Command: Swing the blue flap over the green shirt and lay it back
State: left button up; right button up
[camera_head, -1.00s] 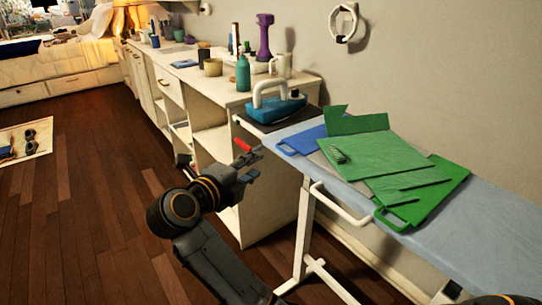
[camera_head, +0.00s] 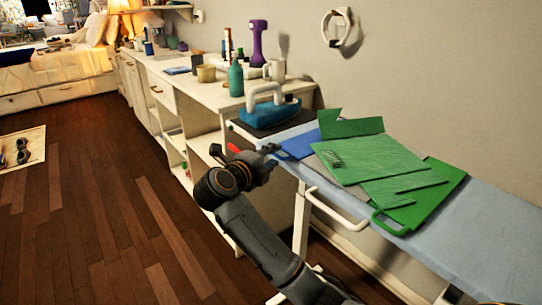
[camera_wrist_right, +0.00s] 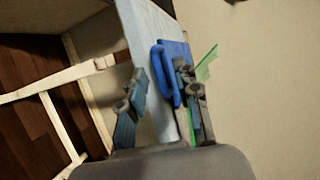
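The green shirt (camera_head: 370,158) lies folded flat on the ironing board (camera_head: 470,230), with a green loop handle at its near edge. The blue flap (camera_head: 298,146) sticks out from the shirt's left side onto the board. My right gripper (camera_head: 262,153) is at the flap's left end, by its loop handle, which it partly hides in the head view. In the right wrist view, the fingers of my right gripper (camera_wrist_right: 160,95) are apart. The blue handle (camera_wrist_right: 163,75) shows between them, close to one finger; contact is unclear. My left gripper is not in view.
A blue iron (camera_head: 270,111) stands on a dark pad at the board's far end. A white shelf unit (camera_head: 205,100) with bottles and cups runs along the wall. A white rail (camera_head: 336,210) sticks out from the board's near side. The board's right part is clear.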

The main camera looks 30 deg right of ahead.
grip_shut()
